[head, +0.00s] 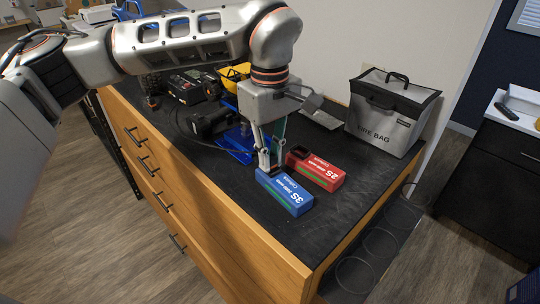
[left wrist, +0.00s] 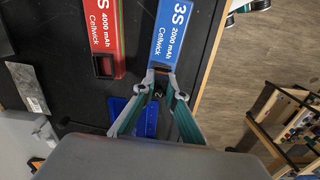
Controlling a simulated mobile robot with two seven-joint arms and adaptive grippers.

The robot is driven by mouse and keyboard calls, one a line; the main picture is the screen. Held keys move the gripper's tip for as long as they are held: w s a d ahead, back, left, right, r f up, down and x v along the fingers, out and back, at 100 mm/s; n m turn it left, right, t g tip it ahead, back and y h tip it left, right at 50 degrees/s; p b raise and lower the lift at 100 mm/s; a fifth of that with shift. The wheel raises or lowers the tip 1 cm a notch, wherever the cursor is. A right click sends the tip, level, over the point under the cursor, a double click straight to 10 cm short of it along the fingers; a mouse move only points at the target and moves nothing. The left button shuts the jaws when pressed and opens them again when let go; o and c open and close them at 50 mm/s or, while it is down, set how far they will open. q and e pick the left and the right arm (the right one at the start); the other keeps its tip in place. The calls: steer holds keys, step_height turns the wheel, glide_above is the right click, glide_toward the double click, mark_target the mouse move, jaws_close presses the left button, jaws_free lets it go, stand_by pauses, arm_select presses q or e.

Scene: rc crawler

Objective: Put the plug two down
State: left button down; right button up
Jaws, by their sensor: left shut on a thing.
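In the left wrist view, the fingertips are right at the end of the blue battery (left wrist: 172,35). I cannot tell whether the plug sits in the battery's end or just against it. The red 2S battery (head: 316,170) lies beside the blue one, with an open dark socket at its end. My right gripper is not in view.
A grey fire bag (head: 388,115) stands at the back right of the black bench top (head: 255,230). A blue stand (head: 236,147), a black tool (head: 210,122) and a dark charger-like box (head: 188,88) lie behind the gripper. The front right of the top is clear.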

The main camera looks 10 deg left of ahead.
arm_select(q)
steer(key=shift+s+f, duration=0.35)
steer(key=shift+f, duration=0.45)
steer(key=c, duration=2)
jaws_free()
steer(key=shift+c, duration=0.2)
steer(key=shift+w+f, duration=0.1)
steer(key=shift+w, duration=0.1)
step_height(320, 180, up, 14)
steer(key=shift+w, duration=0.15)
steer(key=shift+f, duration=0.1)
